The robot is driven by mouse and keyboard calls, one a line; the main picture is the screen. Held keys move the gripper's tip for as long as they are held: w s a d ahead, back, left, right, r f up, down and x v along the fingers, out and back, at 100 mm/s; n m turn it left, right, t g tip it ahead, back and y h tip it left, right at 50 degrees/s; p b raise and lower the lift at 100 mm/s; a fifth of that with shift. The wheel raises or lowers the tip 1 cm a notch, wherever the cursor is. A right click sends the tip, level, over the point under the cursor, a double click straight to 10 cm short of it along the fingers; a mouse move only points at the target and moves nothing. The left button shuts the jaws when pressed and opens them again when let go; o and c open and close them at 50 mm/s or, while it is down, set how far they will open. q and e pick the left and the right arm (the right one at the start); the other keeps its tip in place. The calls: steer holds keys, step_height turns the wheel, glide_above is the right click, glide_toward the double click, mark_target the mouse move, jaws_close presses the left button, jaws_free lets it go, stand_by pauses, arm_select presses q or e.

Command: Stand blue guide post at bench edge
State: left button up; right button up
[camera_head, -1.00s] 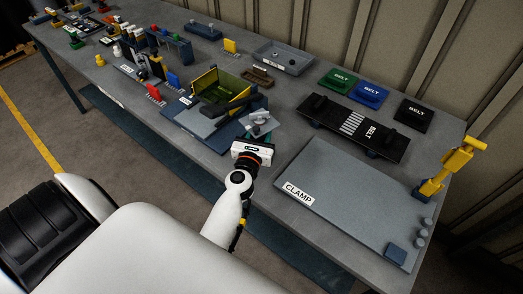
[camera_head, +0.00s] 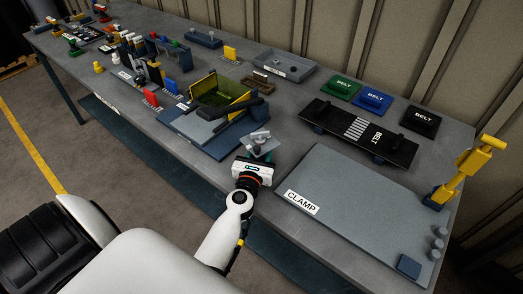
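A small blue upright piece (camera_head: 172,86), possibly the blue guide post, stands near the bench's front side, left of the green-yellow box; its size makes it hard to identify. The bench edge (camera_head: 188,166) runs diagonally along the front.
The box (camera_head: 222,87) stands on the bench. A red upright piece (camera_head: 151,98) and a yellow one (camera_head: 230,52) stand nearby. The broad CLAMP plate (camera_head: 355,205) and a yellow jointed post (camera_head: 466,170) are at right. A black belt unit (camera_head: 335,122) lies behind.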

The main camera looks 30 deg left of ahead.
arm_select(q)
steer(key=o, duration=0.4)
steer(key=shift+r, duration=0.1)
steer(key=shift+r+p, duration=0.3)
steer(key=shift+p, duration=0.1)
steer(key=b+v, duration=0.1)
steer(key=v, duration=0.2)
steer(key=b+v, duration=0.1)
steer(key=v, duration=0.3)
steer(key=b+v, duration=0.1)
steer(key=v, duration=0.3)
steer(key=shift+f, duration=0.3)
steer(key=shift+s+d+r+b, duration=0.2)
steer(key=shift+s+b, duration=0.1)
steer(key=shift+s, duration=0.2)
